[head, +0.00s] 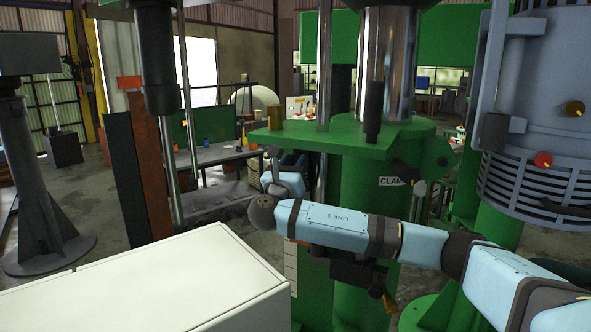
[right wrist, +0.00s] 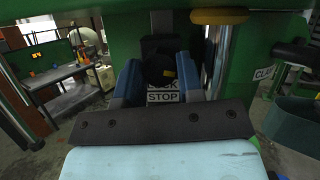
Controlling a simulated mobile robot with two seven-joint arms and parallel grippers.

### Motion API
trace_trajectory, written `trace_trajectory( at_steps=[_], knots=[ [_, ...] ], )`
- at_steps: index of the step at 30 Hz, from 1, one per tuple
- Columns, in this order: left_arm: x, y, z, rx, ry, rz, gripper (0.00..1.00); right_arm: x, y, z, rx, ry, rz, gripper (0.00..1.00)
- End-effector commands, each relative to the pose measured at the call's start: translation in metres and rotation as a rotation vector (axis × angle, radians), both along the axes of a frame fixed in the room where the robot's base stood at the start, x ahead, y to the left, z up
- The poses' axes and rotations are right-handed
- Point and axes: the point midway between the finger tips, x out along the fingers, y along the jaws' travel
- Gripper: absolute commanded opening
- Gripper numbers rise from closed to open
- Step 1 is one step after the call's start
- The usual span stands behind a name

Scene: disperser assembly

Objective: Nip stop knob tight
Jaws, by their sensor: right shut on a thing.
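In the head view my right gripper (head: 293,163) is small and partly hidden against the green column, under the green bracket (head: 335,139). I cannot make out the knob there. My left gripper is not in view.
A polished steel rod (right wrist: 219,62) stands close to the right of the fingers, with a brass-coloured cap (right wrist: 220,16) above. A workbench (head: 215,154) stands behind to the left. A white box-like surface (head: 150,285) fills the lower left of the head view.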

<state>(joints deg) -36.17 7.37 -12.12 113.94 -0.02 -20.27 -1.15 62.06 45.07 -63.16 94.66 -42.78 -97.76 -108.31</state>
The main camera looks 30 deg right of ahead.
Motion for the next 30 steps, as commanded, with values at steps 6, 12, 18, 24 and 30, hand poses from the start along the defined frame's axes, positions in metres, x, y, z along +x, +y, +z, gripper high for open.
trace_trajectory(
  at_steps=[6, 12, 18, 24, 30],
  knots=[
    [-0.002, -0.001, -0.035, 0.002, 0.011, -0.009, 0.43, 0.001, 0.002, -0.008, 0.091, -0.154, 0.000, 0.11],
    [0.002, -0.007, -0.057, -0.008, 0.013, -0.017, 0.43, 0.002, 0.002, -0.006, 0.180, -0.315, -0.001, 0.11],
    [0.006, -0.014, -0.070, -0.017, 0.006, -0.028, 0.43, 0.003, 0.002, -0.005, 0.261, -0.457, -0.001, 0.11],
    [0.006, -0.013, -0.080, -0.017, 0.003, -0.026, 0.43, 0.004, 0.002, -0.002, 0.323, -0.569, -0.002, 0.11],
    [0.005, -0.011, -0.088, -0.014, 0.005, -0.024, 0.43, 0.004, 0.002, 0.000, 0.361, -0.639, -0.001, 0.11]
  ],
)
